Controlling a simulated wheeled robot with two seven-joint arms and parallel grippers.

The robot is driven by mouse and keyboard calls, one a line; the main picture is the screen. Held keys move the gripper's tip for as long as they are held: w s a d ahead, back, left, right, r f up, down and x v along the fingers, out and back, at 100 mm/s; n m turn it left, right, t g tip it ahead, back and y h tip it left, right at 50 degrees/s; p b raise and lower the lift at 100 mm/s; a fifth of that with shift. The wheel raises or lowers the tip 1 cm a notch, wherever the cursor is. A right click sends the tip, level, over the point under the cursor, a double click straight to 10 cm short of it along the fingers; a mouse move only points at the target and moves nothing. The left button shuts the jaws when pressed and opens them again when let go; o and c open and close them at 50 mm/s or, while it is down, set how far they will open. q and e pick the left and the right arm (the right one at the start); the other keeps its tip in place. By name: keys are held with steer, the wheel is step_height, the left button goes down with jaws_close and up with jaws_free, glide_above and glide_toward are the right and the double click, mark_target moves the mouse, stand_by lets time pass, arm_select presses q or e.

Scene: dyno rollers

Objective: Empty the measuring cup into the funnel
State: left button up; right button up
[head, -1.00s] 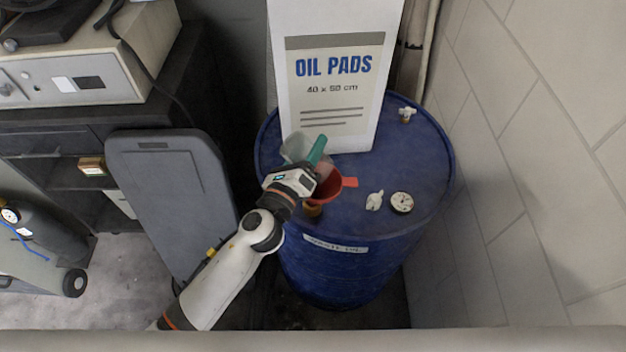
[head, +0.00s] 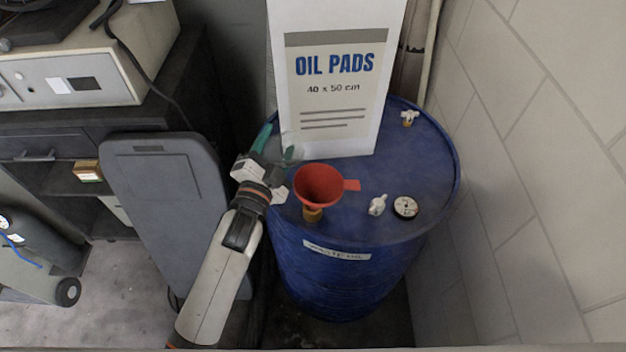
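A red funnel (head: 318,184) stands in an opening on top of the blue drum (head: 430,165), its tab pointing right. My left gripper (head: 262,160) is at the drum's left rim, to the left of the funnel and apart from it. It is shut on the measuring cup, which has a green handle (head: 263,138) and a clear body (head: 287,152) that is hard to make out. The cup is beside the funnel, not over it. Its contents and exact tilt cannot be made out. My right gripper is not in view.
A white oil pads box (head: 335,75) stands at the back of the drum. A white valve (head: 377,205), a round gauge (head: 406,207) and another white fitting (head: 410,117) are on the drum top. A grey panel (head: 165,215) leans at left; a block wall is at right.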

mark_target(273, 158)
arm_select(q)
steer(key=shift+r+n+p, duration=0.35)
steer(key=shift+n+p, duration=0.75)
steer(key=f+n+b, duration=0.1)
steer(key=f, duration=0.1)
steer(key=a+f+n, duration=0.1)
steer(key=f+n, duration=0.1)
steer(key=shift+w+f+n+y+b, duration=0.15)
steer(key=shift+n+y+b, duration=0.15)
steer(key=shift+y+b, duration=0.1)
steer(key=shift+w+a+f+n+g+b, duration=0.25)
steer(key=shift+a+f+n, duration=0.25)
steer(key=shift+f+n, duration=0.55)
steer(key=shift+w+a+f+n+b, duration=0.1)
steer(key=shift+a+f+n+b, duration=0.3)
steer(key=shift+f+n, duration=0.65)
steer(key=shift+w+a+f+n+g+b, duration=0.2)
steer(key=shift+a+f+n, duration=0.5)
steer(key=shift+f, duration=0.5)
steer(key=shift+d, duration=0.15)
steer(key=shift+s, duration=0.1)
